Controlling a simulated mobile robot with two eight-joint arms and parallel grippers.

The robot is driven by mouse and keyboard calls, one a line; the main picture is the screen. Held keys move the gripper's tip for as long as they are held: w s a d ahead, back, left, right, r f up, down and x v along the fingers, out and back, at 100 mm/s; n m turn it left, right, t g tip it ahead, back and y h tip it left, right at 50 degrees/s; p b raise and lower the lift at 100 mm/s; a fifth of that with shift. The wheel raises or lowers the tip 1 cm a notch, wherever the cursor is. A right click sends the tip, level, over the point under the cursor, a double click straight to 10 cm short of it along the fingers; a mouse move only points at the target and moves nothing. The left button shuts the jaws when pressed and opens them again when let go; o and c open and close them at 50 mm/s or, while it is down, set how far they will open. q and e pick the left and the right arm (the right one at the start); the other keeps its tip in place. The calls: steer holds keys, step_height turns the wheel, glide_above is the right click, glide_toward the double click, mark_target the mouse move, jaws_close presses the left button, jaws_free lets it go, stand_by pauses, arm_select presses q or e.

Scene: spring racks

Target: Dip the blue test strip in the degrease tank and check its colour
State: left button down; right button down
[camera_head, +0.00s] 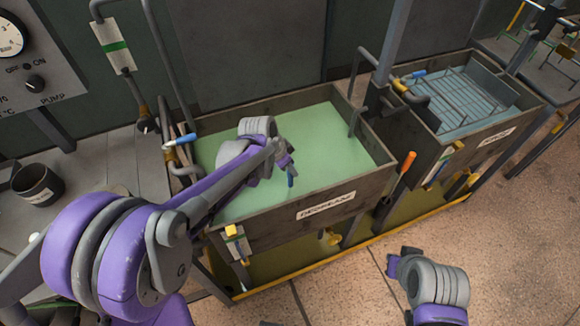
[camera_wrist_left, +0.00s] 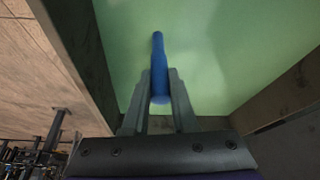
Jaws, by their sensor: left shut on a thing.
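The degrease tank (camera_head: 215,208) is a dark metal trough of pale green liquid (camera_head: 330,140) with a label on its front wall. My left gripper (camera_head: 288,165) is over the liquid, inside the tank's rim. It is shut on the blue test strip (camera_head: 291,179), which hangs from the fingers toward the liquid. In the left wrist view the strip (camera_wrist_left: 159,65) is a plain blue rod between the two grey fingers (camera_wrist_left: 160,92), against the green liquid. I cannot tell whether its far end touches the liquid. My right arm shows at the lower right; its gripper does not show.
A second tank (camera_head: 520,118) with a wire rack (camera_head: 465,98) in bluish liquid stands at the right. A pump panel (camera_head: 35,60) and a dark cup (camera_head: 37,184) are at the left. An orange-handled tool (camera_head: 405,170) stands at the tank's front right corner. The floor at the front is clear.

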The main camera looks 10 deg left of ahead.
steer(key=shift+r, duration=0.1)
stand_by(0.5)
